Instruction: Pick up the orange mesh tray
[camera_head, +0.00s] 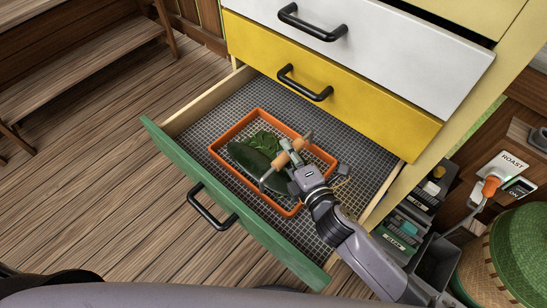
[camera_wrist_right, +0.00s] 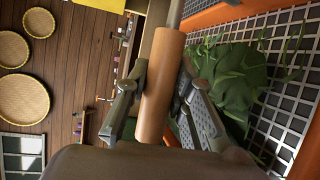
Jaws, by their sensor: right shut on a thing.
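The orange mesh tray (camera_head: 222,137) sits inside the open green-fronted drawer, holding dark green leafy things (camera_head: 247,157). Its rim also shows at the top of the wrist view (camera_wrist_right: 222,12). My right gripper (camera_head: 288,165) is over the tray, shut on a wooden handle (camera_head: 283,159), a cylinder with metal at its ends. In the wrist view the wooden handle (camera_wrist_right: 160,92) lies between both fingers, with the leaves (camera_wrist_right: 225,75) beside it. I cannot tell whether the handle is joined to the tray. My left gripper is not in view.
The drawer's green front (camera_head: 225,200) and side walls surround the tray. A yellow drawer (camera_head: 330,95) and a white drawer (camera_head: 380,45) are above. At the right are dark boxes (camera_head: 410,225), a wall switch panel (camera_head: 505,175) and a green basket (camera_head: 520,240). Wooden floor lies left.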

